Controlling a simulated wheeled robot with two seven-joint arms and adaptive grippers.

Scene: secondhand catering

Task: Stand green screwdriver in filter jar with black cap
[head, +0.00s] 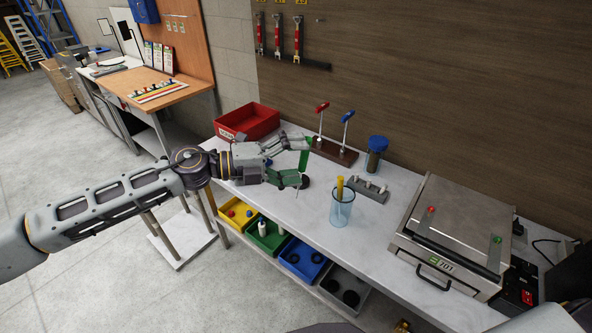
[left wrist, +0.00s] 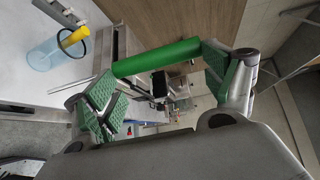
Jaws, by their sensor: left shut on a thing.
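My left gripper (head: 298,164) is shut on the green screwdriver (head: 304,157), above the bench. A clear bluish jar (head: 341,210) stands upright on the bench, right of and nearer than the gripper, with a yellow handle (head: 340,185) sticking out. The left wrist view shows this jar (left wrist: 45,55) with a dark ring at its mouth. A jar with a blue lid (head: 377,143) stands farther back. My right gripper is not in view.
A rack with red and blue handled tools (head: 336,152) stands behind the gripper, a red bin (head: 248,120) at the back left. A grey block with pegs (head: 366,190) is beside the clear jar. A metal press (head: 455,225) fills the right. Coloured bins (head: 268,241) sit below.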

